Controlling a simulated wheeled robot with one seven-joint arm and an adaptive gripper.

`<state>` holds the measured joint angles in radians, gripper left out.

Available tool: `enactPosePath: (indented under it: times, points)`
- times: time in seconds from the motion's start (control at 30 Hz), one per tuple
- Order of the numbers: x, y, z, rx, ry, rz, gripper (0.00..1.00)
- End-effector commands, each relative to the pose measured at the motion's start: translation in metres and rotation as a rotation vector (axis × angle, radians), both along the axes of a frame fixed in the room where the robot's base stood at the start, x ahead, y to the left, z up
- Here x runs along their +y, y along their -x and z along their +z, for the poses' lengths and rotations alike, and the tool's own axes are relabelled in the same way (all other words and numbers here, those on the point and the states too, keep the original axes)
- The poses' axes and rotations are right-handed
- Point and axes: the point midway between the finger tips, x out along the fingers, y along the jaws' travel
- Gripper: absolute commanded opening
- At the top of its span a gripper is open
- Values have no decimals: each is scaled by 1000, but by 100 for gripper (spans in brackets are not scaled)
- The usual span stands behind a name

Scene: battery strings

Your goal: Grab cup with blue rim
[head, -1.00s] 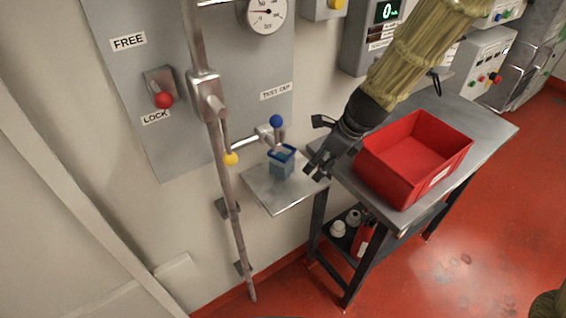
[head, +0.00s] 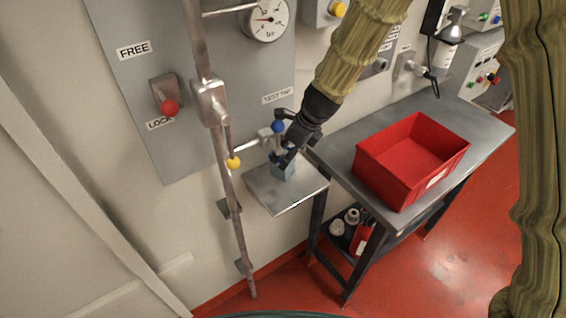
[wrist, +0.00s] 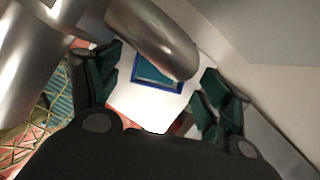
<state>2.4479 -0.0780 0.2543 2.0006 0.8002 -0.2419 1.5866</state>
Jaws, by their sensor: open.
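The cup with the blue rim (head: 283,170) stands on a small metal shelf (head: 262,190) under the test tap (head: 276,132) with its blue knob. My gripper (head: 284,155) is at the cup from the upper right and hides much of its rim in the head view. In the wrist view the cup's square blue rim (wrist: 158,74) shows between the two open fingers of my gripper (wrist: 160,95), apart from both. The metal tap spout (wrist: 155,38) covers part of the rim there. Whether the fingers reach down around the cup's sides, I cannot tell.
A red bin (head: 400,165) stands on a grey table (head: 480,130) to the right. A metal pipe with a yellow knob (head: 233,162) rises left of the shelf. A red-knobbed lock lever (head: 169,107) is on the wall panel. The tap is close to my gripper.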

Motion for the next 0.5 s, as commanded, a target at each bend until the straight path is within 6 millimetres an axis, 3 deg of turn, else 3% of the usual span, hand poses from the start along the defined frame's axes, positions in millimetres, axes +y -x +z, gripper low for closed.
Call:
enactPosePath:
  times: [0.33, 0.5]
  points:
    - [2, -1, -6, -1, -1, 0, 79]
    - [1, -1, -6, 0, 0, -1, 48]
